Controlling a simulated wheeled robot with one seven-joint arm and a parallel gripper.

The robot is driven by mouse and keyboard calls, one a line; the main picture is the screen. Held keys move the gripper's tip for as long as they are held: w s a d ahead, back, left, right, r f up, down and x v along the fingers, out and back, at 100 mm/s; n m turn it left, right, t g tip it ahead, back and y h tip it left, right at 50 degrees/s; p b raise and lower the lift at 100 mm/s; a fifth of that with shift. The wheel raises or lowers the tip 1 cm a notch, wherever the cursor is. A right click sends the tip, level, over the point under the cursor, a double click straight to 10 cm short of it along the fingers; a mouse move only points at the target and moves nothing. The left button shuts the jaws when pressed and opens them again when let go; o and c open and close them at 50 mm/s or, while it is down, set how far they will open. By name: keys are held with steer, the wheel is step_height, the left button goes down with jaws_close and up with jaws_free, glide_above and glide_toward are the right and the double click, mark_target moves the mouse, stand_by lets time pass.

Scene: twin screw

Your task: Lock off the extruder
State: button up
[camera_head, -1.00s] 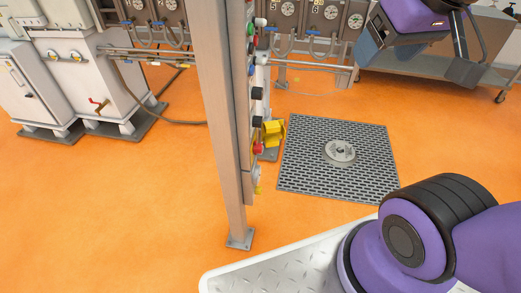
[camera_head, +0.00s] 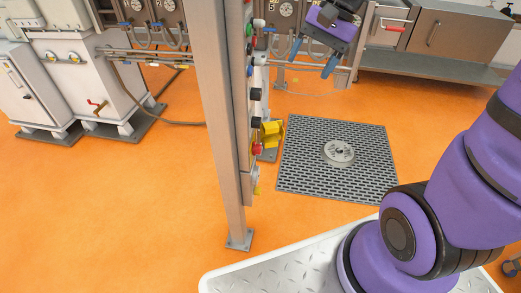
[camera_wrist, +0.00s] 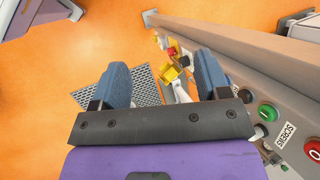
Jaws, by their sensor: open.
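The extruder's control panel (camera_head: 249,110) is seen nearly edge-on, mounted on a metal post, with coloured buttons down its face. A yellow part (camera_head: 272,132) sticks out low on the panel, with a red knob (camera_head: 257,149) just below it. My gripper (camera_head: 312,58) is open and empty, above and to the right of the yellow part, fingers pointing down. In the wrist view, the yellow part (camera_wrist: 170,74) shows between the fingers, farther away, with red (camera_wrist: 172,51) beside it. A green button (camera_wrist: 268,112) and a red button (camera_wrist: 314,150) are near the right finger.
The metal post (camera_head: 215,110) stands left of the panel. A floor grate (camera_head: 310,170) with a round cover (camera_head: 339,153) lies on the orange floor beyond. A steel bench (camera_head: 440,65) is at the back right, and white cabinets (camera_head: 85,85) at the left.

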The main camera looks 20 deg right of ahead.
mark_target(260, 149)
steer(key=w+d+f+m+y, duration=0.1)
steer(key=w+f+m+y, duration=0.35)
steer(key=w+f, duration=0.5)
steer(key=w+d+f+m+y, duration=0.1)
steer(key=w+f+m+y, duration=0.4)
steer(key=f, duration=0.7)
steer(key=w+d+f+m+t, duration=0.15)
steer(key=f+m+t, duration=0.45)
steer(key=f, duration=0.7)
steer(key=w+d+f+m+t, duration=0.15)
steer(key=f+m+t, duration=0.25)
steer(key=f+m, duration=0.7)
steer(key=w+a, duration=0.1)
steer(key=a, duration=0.1)
steer(key=w+a+f+n, duration=0.1)
steer(key=w+a, duration=0.1)
steer(key=a, duration=0.1)
steer(key=w+a+n+y, duration=0.1)
steer(key=a, duration=0.2)
steer(key=shift+w+a+f, duration=0.2)
steer(key=shift+w+f, duration=0.2)
steer(key=shift+c, duration=0.4)
steer(key=c, duration=0.8)
